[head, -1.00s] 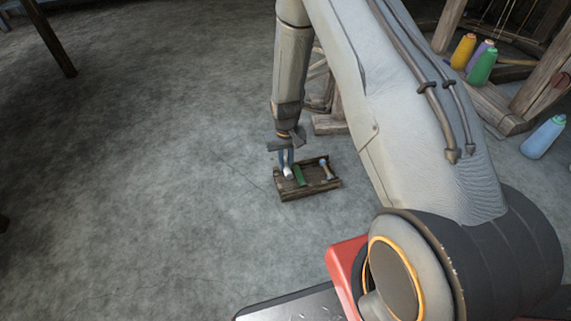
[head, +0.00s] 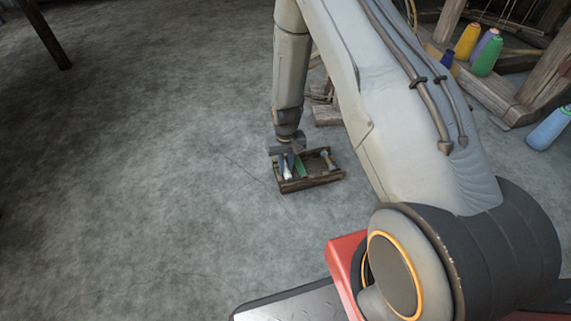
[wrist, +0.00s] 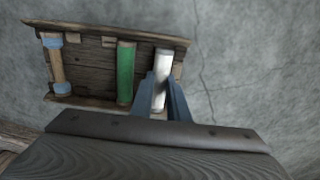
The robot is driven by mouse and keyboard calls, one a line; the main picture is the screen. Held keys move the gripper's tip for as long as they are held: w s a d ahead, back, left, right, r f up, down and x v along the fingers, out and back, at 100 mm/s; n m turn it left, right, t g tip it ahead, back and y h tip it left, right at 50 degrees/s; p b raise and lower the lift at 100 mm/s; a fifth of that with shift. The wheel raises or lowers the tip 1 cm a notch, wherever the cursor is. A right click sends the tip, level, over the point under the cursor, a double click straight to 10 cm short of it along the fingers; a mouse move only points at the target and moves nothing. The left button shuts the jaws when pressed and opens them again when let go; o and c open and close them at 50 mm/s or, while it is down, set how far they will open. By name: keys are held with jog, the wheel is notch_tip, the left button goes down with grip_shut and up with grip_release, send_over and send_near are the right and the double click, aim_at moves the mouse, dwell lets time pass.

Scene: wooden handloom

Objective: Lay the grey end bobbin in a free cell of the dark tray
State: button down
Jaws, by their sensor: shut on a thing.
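The dark tray (head: 312,183) is a wooden box with cells on the floor; its rim also shows in the wrist view (wrist: 110,32). My gripper (head: 285,164) is low at the tray's left end. Its two blue-grey fingers (wrist: 161,84) are shut on the pale grey end bobbin (wrist: 162,66). The bobbin lies lengthwise over the tray's end cell, right of a green bobbin (wrist: 125,72). I cannot tell whether it touches the tray's bottom. A tan bobbin with blue ends (wrist: 57,68) lies in the far-side cell.
The cell between the green and tan bobbins looks empty. Yellow (head: 467,41), green (head: 487,57) and other cones stand on the loom's wooden base at the upper right. A light blue cone (head: 549,127) is on the floor. The floor left of the tray is clear.

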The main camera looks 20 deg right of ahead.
jog(key=c, duration=1.6)
grip_release()
notch_tip(320, 180, up, 8)
jog(key=p, duration=0.4)
jog(key=shift+f, duration=0.15)
